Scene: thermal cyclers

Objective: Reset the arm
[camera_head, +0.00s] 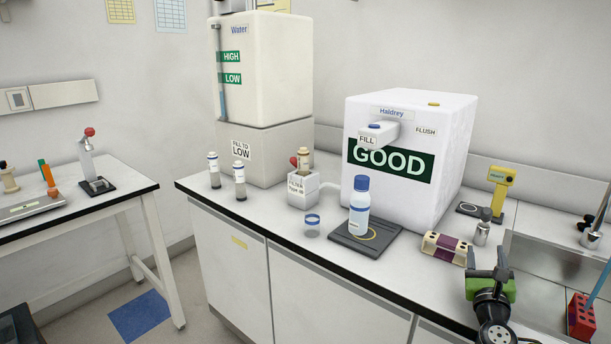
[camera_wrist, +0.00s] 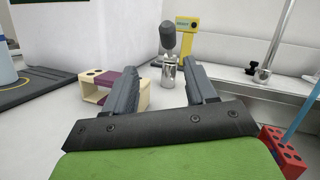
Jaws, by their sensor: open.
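My gripper (camera_head: 488,264) is at the lower right of the head view, over the front part of the bench (camera_head: 330,225). Its two dark fingers also show in the wrist view (camera_wrist: 160,88), spread apart with nothing between them. Beyond the fingertips stands a small metal bottle with a dark top (camera_wrist: 168,62), apart from the gripper. A cream and purple tube rack (camera_wrist: 97,90) lies to the left of the fingers, partly hidden by the left one.
A blue-capped bottle (camera_head: 359,208) stands on a dark pad (camera_head: 340,241) before the white Haldrey machine (camera_head: 437,185). A yellow device (camera_head: 500,187) stands behind. A red rack (camera_head: 580,318) is close at right, beside the sink (camera_head: 545,262). The bench's front middle is clear.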

